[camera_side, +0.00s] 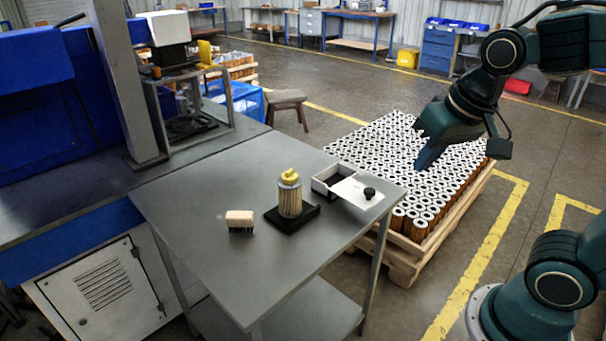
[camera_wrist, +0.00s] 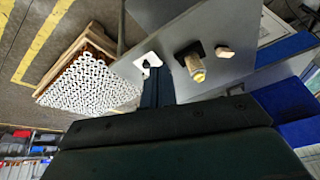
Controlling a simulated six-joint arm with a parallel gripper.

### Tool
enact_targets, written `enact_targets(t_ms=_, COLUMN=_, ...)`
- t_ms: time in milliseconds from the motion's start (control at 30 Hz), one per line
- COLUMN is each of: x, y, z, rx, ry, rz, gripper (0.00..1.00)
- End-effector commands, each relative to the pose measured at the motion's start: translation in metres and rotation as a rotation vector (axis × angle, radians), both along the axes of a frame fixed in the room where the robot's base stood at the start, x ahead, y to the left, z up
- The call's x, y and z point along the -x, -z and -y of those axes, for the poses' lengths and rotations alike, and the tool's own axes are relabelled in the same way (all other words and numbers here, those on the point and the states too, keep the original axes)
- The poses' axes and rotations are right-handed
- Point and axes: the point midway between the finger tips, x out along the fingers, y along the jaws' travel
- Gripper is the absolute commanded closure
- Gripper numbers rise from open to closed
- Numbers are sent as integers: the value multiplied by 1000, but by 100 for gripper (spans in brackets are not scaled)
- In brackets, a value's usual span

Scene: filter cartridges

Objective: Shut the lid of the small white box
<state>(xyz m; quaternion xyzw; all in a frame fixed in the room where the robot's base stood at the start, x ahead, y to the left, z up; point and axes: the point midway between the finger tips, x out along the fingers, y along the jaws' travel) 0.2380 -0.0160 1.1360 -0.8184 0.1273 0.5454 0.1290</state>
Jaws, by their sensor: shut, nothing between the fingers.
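The small white box (camera_side: 321,187) stands near the right corner of the grey table in the side view. Its dark inside shows at the left. Its flat white lid (camera_side: 352,188), with a black knob (camera_side: 369,193), sits to the right and leaves part of the box open. In the wrist view the white lid (camera_wrist: 148,57) shows just beyond my fingertips, and the rest of the box is hard to make out. My gripper (camera_side: 424,161) is shut and empty, raised to the right of the box and apart from it. Its fingers also show in the wrist view (camera_wrist: 156,84).
A wooden brush (camera_side: 240,219) lies farther left. A pallet of cartridges (camera_side: 410,165) is beyond the table's right edge. The table's front is clear.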

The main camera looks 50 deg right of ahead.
Motion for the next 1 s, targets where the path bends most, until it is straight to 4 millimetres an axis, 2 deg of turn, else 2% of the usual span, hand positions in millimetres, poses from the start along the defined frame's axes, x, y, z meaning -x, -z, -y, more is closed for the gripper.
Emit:
enact_targets(t_ms=367, x=-63, y=32, z=14, rx=-32, ry=369, rz=-81, gripper=100)
enact_targets(t_ms=600, x=-99, y=61, z=22, rx=-23, ry=596, rz=-106, gripper=100)
enact_targets(t_ms=800, x=-119, y=84, z=28, rx=-7, ry=742, rz=-109, gripper=100)
enact_targets(t_ms=1000, x=-127, y=93, z=30, rx=1, ry=803, rz=-107, gripper=100)
